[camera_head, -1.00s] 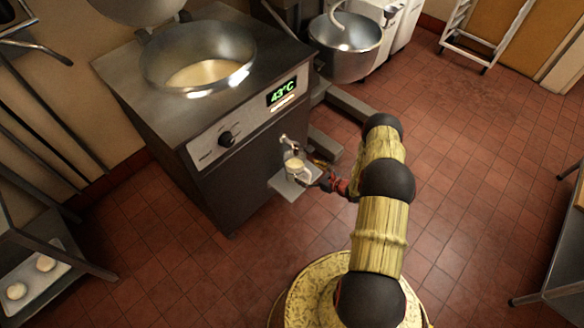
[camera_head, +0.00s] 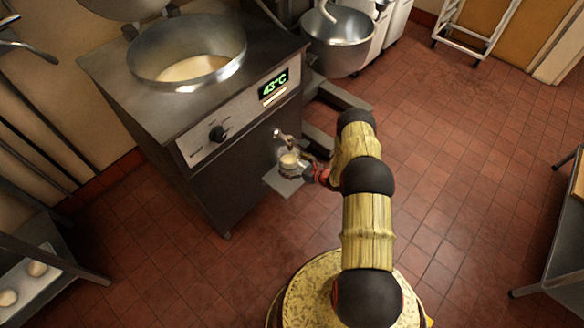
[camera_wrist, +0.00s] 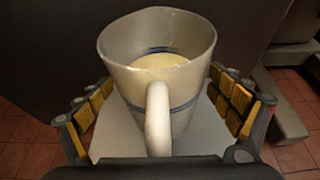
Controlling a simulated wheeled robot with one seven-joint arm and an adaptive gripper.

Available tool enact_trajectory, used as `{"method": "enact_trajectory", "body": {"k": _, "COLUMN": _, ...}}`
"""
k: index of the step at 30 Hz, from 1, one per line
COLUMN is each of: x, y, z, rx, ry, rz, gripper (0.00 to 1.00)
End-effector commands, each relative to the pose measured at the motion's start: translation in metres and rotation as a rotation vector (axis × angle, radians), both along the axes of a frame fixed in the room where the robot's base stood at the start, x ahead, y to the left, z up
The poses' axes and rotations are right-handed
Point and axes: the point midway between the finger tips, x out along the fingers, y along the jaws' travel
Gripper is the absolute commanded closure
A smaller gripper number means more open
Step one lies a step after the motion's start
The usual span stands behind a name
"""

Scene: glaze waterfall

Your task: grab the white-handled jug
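The jug (camera_head: 289,163) stands upright on a small grey shelf (camera_head: 280,185) under the tap (camera_head: 282,137) of the steel machine. In the wrist view the jug (camera_wrist: 118,72) looks pale and translucent, with a dark band and cream-coloured contents. Its white handle (camera_wrist: 158,122) points toward my palm. My gripper (camera_head: 309,170) is at the jug's right side in the head view. In the wrist view my gripper (camera_wrist: 164,110) is open, with yellow-padded fingers on both sides of the jug. Gaps show between pads and jug; contact cannot be made out.
The machine (camera_head: 225,180) has an open vat (camera_head: 232,62) on top and a 43°C display (camera_head: 272,86). A mixer bowl (camera_head: 340,48) stands behind it. A rack with dough balls (camera_head: 35,268) is at lower left. A table edge (camera_head: 545,265) is at right.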

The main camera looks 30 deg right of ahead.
Motion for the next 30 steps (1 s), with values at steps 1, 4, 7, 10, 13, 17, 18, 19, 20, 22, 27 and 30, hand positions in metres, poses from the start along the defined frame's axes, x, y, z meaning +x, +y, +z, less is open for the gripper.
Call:
{"method": "enact_trajectory", "body": {"k": 1, "x": -0.0002, "y": 0.0001, "z": -0.0001, "rx": 0.000, "ry": 0.000, "rz": 0.000, "gripper": 0.13}}
{"method": "enact_trajectory", "body": {"k": 4, "x": -0.0003, "y": 0.0000, "z": -0.0001, "rx": 0.000, "ry": 0.000, "rz": 0.000, "gripper": 0.19}}
{"method": "enact_trajectory", "body": {"k": 7, "x": -0.0003, "y": 0.0000, "z": -0.0002, "rx": 0.000, "ry": 0.000, "rz": 0.000, "gripper": 0.25}}
{"method": "enact_trajectory", "body": {"k": 10, "x": -0.0005, "y": 0.0000, "z": -0.0002, "rx": 0.000, "ry": 0.000, "rz": 0.000, "gripper": 0.31}}
{"method": "enact_trajectory", "body": {"k": 13, "x": -0.0005, "y": 0.0000, "z": -0.0003, "rx": 0.000, "ry": 0.000, "rz": 0.000, "gripper": 0.36}}
{"method": "enact_trajectory", "body": {"k": 17, "x": -0.0006, "y": 0.0001, "z": -0.0004, "rx": 0.001, "ry": 0.001, "rz": 0.000, "gripper": 0.44}}
{"method": "enact_trajectory", "body": {"k": 18, "x": -0.0006, "y": 0.0002, "z": -0.0004, "rx": 0.001, "ry": 0.001, "rz": 0.000, "gripper": 0.46}}
{"method": "enact_trajectory", "body": {"k": 19, "x": -0.0006, "y": 0.0002, "z": -0.0004, "rx": 0.001, "ry": 0.001, "rz": 0.000, "gripper": 0.48}}
{"method": "enact_trajectory", "body": {"k": 20, "x": -0.0007, "y": 0.0002, "z": -0.0005, "rx": 0.001, "ry": 0.001, "rz": 0.001, "gripper": 0.49}}
{"method": "enact_trajectory", "body": {"k": 22, "x": -0.0007, "y": 0.0003, "z": -0.0005, "rx": 0.001, "ry": 0.001, "rz": 0.001, "gripper": 0.53}}
{"method": "enact_trajectory", "body": {"k": 27, "x": -0.0008, "y": 0.0005, "z": -0.0007, "rx": 0.001, "ry": 0.001, "rz": 0.001, "gripper": 0.63}}
{"method": "enact_trajectory", "body": {"k": 30, "x": -0.0008, "y": 0.0005, "z": -0.0007, "rx": 0.001, "ry": 0.001, "rz": 0.001, "gripper": 0.69}}
